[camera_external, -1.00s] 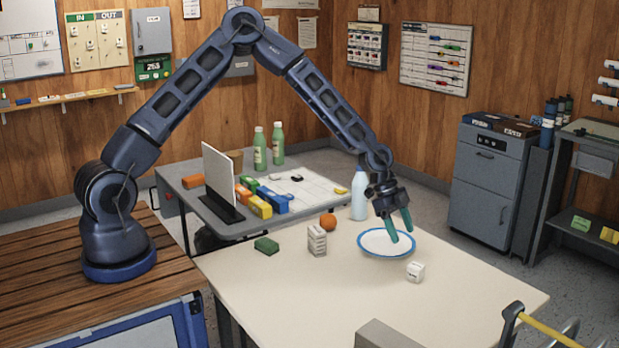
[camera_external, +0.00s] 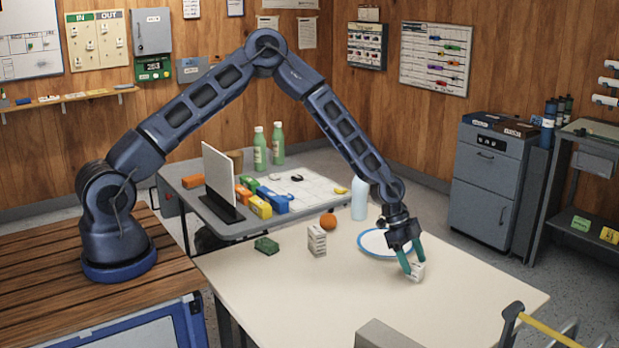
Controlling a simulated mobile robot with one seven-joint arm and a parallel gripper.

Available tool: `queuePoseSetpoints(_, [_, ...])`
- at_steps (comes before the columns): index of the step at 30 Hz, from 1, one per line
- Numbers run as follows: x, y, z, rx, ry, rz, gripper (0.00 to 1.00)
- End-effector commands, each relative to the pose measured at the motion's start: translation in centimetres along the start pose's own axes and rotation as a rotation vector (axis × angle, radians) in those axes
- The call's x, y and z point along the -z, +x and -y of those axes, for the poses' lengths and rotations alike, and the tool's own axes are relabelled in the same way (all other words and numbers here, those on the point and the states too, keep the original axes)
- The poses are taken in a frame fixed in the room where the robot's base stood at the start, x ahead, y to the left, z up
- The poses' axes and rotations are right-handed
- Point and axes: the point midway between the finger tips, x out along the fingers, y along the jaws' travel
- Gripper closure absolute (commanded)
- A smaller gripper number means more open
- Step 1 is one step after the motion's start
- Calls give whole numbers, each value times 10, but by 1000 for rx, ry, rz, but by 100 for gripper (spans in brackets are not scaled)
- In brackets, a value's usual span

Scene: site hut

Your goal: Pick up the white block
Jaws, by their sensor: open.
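The white block (camera_external: 417,272) is a small cube with dark marks on its faces. It sits on the cream table, to the right and in front of the blue-rimmed plate. My gripper (camera_external: 412,272) has green fingers and points down at the block. The fingers are open, one on the left side of the block and the other at its upper right. They partly hide the block. I cannot tell whether either finger touches it.
The white plate with a blue rim (camera_external: 372,250) lies just behind my gripper. A white stack (camera_external: 317,240), an orange (camera_external: 328,221), a green sponge-like block (camera_external: 267,245) and a pale bottle (camera_external: 360,194) stand farther left.

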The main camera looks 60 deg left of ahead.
Motion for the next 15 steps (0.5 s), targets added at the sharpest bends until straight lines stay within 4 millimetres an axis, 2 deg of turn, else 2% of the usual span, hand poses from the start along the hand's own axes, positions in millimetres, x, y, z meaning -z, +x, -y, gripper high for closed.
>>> queuePoseSetpoints(6, [1,29,-3,-1,2,1,38])
queuePoseSetpoints(14, [1,31,-2,1,1,0,38])
queuePoseSetpoints(15, [1,31,-2,1,1,0,45])
